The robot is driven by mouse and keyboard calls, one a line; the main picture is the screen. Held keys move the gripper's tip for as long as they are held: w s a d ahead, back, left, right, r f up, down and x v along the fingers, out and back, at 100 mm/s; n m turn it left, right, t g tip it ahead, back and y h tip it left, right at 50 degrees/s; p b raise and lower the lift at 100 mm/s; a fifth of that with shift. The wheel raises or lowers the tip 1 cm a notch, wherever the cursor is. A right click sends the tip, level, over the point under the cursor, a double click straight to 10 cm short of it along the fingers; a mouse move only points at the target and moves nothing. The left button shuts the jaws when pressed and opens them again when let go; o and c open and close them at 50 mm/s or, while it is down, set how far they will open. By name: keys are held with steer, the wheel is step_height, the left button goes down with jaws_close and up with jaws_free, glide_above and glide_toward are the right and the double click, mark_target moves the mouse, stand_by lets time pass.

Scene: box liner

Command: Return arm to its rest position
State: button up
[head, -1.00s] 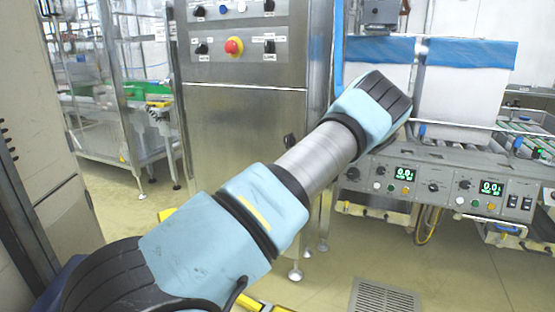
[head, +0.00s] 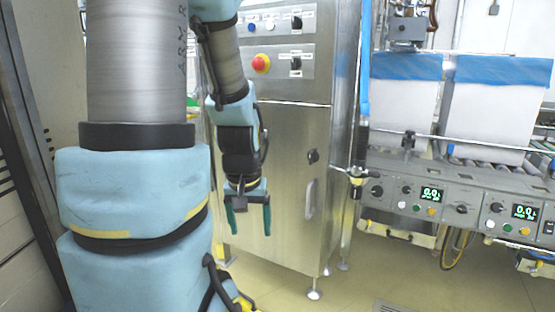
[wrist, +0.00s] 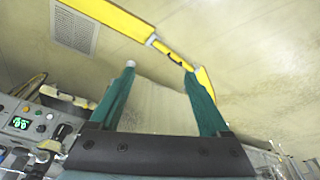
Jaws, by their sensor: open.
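My gripper (head: 249,221) hangs below my folded arm in the head view, its green fingers pointing down in front of the steel cabinet. In the wrist view my gripper (wrist: 160,85) shows its two green fingers spread apart with nothing between them. The floor and a yellow bar lie beyond the fingertips. My arm's large blue and grey links fill the left of the head view and hide part of what stands behind them.
A steel cabinet (head: 285,165) with a red button (head: 261,63) stands behind my gripper. To the right are a control panel (head: 450,205) and two white boxes with blue liners (head: 405,68). A yellow bar (wrist: 115,17) and a floor grate (wrist: 76,27) show in the wrist view.

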steer(key=p+v, duration=1.5)
steer(key=v, duration=0.1)
steer(key=shift+w+a+r+g, duration=0.2)
steer(key=shift+w+g, duration=0.1)
steer(key=shift+g, duration=0.1)
